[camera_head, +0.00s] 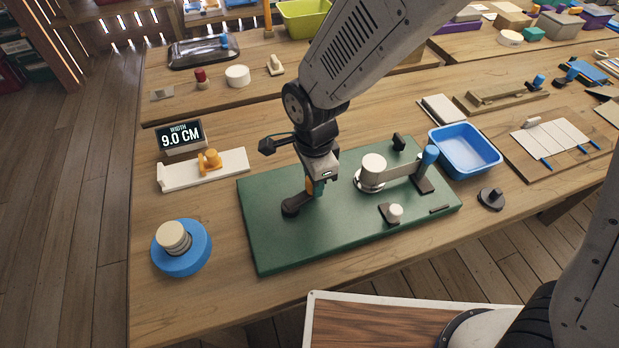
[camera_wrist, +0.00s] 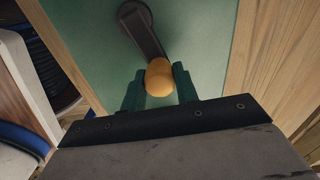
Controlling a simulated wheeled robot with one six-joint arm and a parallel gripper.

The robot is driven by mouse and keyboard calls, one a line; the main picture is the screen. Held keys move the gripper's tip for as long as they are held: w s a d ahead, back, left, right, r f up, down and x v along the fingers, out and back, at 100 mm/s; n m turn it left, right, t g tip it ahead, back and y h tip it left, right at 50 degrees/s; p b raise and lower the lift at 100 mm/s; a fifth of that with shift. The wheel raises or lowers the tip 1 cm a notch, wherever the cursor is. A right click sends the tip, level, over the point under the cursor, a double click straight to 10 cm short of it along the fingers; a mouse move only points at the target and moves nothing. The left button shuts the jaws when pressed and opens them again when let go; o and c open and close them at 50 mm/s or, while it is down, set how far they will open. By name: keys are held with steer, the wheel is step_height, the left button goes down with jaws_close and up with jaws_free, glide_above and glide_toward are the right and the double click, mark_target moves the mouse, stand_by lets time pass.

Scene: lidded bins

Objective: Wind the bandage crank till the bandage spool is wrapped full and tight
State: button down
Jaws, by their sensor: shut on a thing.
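My gripper (camera_head: 314,187) is over the left part of the green board (camera_head: 265,250). In the wrist view, my gripper (camera_wrist: 158,88) is shut on the orange knob (camera_wrist: 158,74) of a dark crank arm (camera_wrist: 145,32). The crank's dark round hub (camera_head: 291,207) sits on the board, with the arm running from it to the knob. On the board's right part, a pale roll (camera_head: 373,166) stands on a light round base. A flat grey bar runs from it to a blue-topped post (camera_head: 429,157). I cannot tell how full or tight any wrap is.
A small light knob on a dark base (camera_head: 394,212) and a black knob (camera_head: 398,142) are also on the board. A blue tray (camera_head: 462,165) stands right of it. A blue disc with stacked cream pieces (camera_head: 190,258), a white slide (camera_head: 230,168) and a "WIDTH 9.0 CM" sign (camera_head: 180,136) are left.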

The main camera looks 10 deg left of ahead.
steer(key=c, duration=1.1)
jaws_free()
steer(key=shift+s, duration=0.15)
steer(key=shift+o, duration=0.2)
steer(key=shift+r, duration=3.9)
